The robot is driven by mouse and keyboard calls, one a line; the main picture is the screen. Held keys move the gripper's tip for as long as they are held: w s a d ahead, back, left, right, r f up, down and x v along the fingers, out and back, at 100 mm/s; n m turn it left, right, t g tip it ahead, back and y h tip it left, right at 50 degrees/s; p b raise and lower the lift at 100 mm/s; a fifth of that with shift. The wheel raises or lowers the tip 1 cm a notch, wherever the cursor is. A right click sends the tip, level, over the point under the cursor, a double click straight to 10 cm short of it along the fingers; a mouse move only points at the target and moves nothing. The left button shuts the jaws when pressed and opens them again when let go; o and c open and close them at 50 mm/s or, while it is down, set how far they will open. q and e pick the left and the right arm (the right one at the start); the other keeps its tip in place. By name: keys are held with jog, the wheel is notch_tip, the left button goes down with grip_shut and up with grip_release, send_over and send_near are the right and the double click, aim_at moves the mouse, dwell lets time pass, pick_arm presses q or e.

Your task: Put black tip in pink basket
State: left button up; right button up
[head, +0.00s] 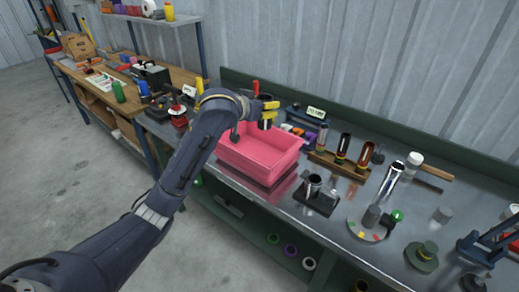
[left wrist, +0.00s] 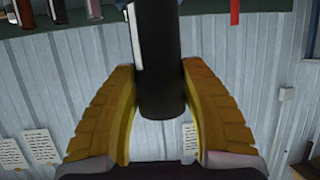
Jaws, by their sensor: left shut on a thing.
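The black tip (head: 265,124) is a dark cylinder held by my left gripper (head: 269,110). It is above the back part of the pink basket (head: 243,164), apart from the basket floor as far as I can tell. In the left wrist view the black tip (left wrist: 159,60) stands between the two yellow fingers of my left gripper (left wrist: 156,75), which touch its sides. The pink basket sits on the metal bench, and the part of it that shows looks empty. My arm hides its back left corner. My right gripper is not in view.
Right of the basket are a wooden rack (head: 340,164) with several tips, a black block with a metal cup (head: 313,186), and a round stand with a chrome tube (head: 390,180). A red-topped device (head: 179,121) is at the left. A wall closes the back.

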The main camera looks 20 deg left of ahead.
pick_arm(q)
notch_tip(320, 180, down, 16)
dwell(0.6)
jog(key=shift+f, duration=0.65)
jog(key=o, duration=1.3)
jog(key=shift+f, duration=0.15)
jog(key=shift+c, duration=0.2)
jog(key=r+v, duration=0.1)
jog(key=v, duration=1.1)
jog(key=shift+r, duration=0.3)
